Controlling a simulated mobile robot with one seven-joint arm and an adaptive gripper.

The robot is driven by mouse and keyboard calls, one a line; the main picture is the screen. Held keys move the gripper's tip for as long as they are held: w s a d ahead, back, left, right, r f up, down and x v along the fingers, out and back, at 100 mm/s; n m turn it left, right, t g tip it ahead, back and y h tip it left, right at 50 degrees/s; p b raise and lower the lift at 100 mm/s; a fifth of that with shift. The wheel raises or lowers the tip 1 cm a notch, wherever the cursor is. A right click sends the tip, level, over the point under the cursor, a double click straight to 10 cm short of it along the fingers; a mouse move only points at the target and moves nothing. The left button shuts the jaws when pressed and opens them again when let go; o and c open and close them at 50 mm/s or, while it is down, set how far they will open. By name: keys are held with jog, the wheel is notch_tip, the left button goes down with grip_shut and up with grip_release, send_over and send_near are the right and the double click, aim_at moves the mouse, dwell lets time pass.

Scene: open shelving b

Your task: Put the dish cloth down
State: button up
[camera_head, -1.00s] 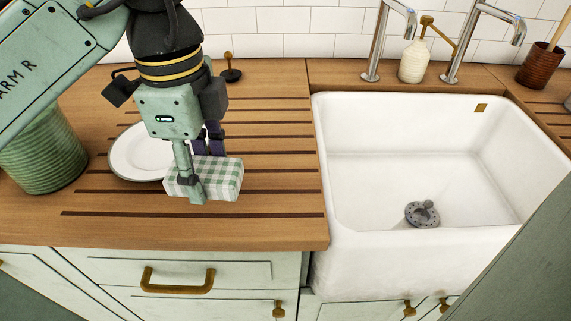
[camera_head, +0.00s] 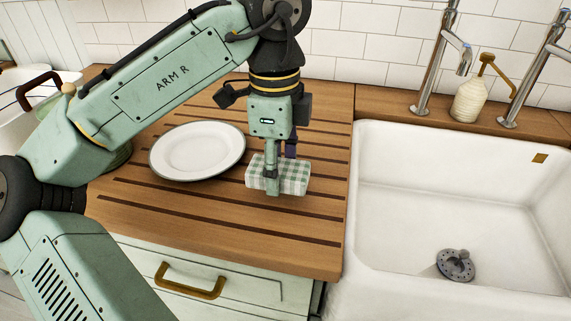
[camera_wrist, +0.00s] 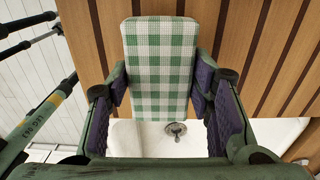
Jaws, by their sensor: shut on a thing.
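The dish cloth (camera_head: 257,176) is a folded green-and-white checked block. My gripper (camera_head: 281,167) points down and is shut on it, with one finger on its near side and the other behind. In the wrist view the cloth (camera_wrist: 160,65) sits between the two finger pads (camera_wrist: 160,88). In the head view the cloth appears over the grooved wooden counter (camera_head: 215,215), right of the plate and left of the sink. Whether its underside touches the wood is hard to tell.
A white plate (camera_head: 198,150) with a dark rim lies on the counter. The white sink (camera_head: 440,200) with a grey drain strainer (camera_head: 456,265) is at the right. Taps (camera_head: 440,60) and a cream soap bottle (camera_head: 469,100) stand behind it. Bare counter lies in front of the cloth.

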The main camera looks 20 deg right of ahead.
aim_at(285, 170)
jog(key=w+d, duration=0.2)
jog(key=shift+w+d+f, duration=0.15)
jog(key=shift+w+f, duration=0.05)
jog(key=shift+w, duration=0.2)
jog(key=shift+f+p, duration=0.35)
jog(key=shift+f, duration=1.4)
jog(key=shift+f, duration=0.1)
jog(key=o, duration=1.1)
notch_tip(285, 170, up, 12)
jog(key=shift+w, duration=0.15)
